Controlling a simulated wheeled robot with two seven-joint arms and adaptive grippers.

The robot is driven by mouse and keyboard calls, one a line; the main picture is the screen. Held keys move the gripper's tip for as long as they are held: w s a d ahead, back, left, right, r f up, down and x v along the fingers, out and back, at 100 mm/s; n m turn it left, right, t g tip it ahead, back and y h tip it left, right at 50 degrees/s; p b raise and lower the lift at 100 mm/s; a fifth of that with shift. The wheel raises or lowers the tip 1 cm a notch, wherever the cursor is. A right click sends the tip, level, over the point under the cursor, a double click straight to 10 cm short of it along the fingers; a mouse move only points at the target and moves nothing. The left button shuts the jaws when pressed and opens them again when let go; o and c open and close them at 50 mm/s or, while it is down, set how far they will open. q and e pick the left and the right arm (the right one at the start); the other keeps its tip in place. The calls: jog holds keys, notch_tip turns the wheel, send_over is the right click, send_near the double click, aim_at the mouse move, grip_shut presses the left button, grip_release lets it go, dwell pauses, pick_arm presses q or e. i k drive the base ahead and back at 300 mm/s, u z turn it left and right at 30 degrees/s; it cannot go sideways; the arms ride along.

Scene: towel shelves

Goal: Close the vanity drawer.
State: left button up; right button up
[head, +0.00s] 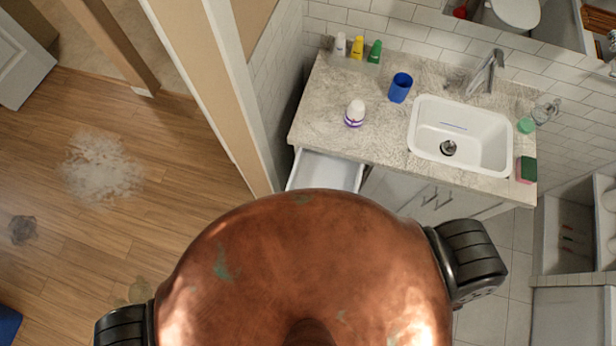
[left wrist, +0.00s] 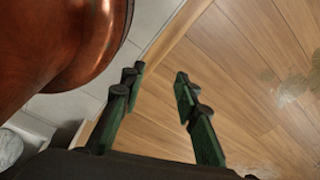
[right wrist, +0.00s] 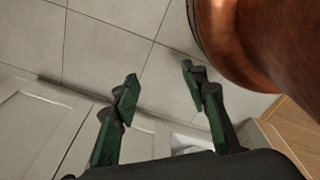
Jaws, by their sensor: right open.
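The white vanity drawer (head: 326,172) is pulled out below the left end of the vanity counter, and its inside shows in the head view. My copper body hides its front part. My left gripper (left wrist: 158,82) is open and empty over the wood floor and grey tile, beside my body. My right gripper (right wrist: 158,78) is open and empty, with tile floor and pale cabinet doors (right wrist: 45,115) behind it. Neither gripper shows in the head view, and neither touches the drawer in any view.
The vanity counter (head: 385,143) holds a white sink (head: 425,150), a blue cup (head: 400,87), a white and purple jar (head: 355,113), several small tubes and a sponge (head: 526,169). A door frame (head: 215,90) stands left of the vanity. Open wood floor (head: 70,240) lies further left.

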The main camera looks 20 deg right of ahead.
aim_at(311, 168)
jog(key=u, duration=0.4)
jog(key=k, duration=1.25)
jog(key=z, duration=0.45)
